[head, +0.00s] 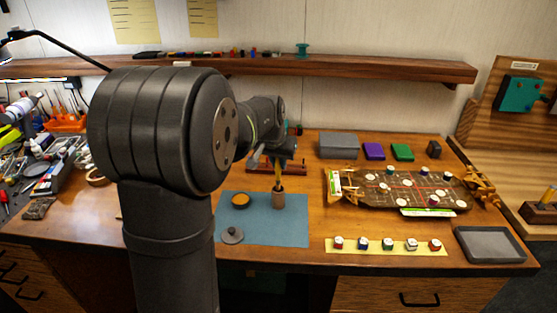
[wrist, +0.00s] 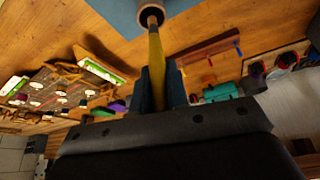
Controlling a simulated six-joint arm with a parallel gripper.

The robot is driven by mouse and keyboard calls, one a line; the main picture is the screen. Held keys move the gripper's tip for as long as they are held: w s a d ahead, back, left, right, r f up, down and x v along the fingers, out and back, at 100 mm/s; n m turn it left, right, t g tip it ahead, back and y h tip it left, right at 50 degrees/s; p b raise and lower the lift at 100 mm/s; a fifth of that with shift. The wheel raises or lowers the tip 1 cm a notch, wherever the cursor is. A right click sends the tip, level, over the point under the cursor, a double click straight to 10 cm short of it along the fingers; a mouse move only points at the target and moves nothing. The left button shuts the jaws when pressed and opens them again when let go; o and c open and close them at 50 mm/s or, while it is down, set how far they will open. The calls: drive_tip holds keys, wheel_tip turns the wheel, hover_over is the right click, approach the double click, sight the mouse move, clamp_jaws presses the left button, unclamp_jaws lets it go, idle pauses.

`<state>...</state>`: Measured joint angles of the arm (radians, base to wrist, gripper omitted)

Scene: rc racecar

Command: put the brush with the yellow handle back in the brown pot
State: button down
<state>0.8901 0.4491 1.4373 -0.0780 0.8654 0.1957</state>
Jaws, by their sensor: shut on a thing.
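The brush with the yellow handle (head: 278,177) is upright under my gripper (head: 280,160), directly above the brown pot (head: 278,201). The pot stands on the blue mat (head: 295,230). In the wrist view the yellow handle (wrist: 156,62) runs between the two dark fingers of my gripper (wrist: 160,95), which is shut on it. Its far end meets the round mouth of the pot (wrist: 151,12). I cannot tell how deep the end sits inside. The rest of the brush is hidden by the gripper.
A round orange-brown dish (head: 240,200) and a grey lid-like disc (head: 232,235) lie on the mat left of the pot. A brown board with bottle-cap pieces (head: 400,188) and a grey tray (head: 490,245) are to the right. A wooden rack (head: 262,168) stands behind.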

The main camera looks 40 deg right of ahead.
sight(278, 179)
drive_tip(key=shift+f, duration=2.9)
drive_tip(key=c, duration=0.9)
unclamp_jaws()
drive_tip(key=shift+d+v, duration=0.15)
drive_tip(key=shift+v, duration=2.05)
drive_tip(key=shift+d+v, duration=0.2)
drive_tip(key=shift+v, duration=2)
drive_tip(key=shift+w+r, duration=0.1)
drive_tip(key=shift+w, duration=0.1)
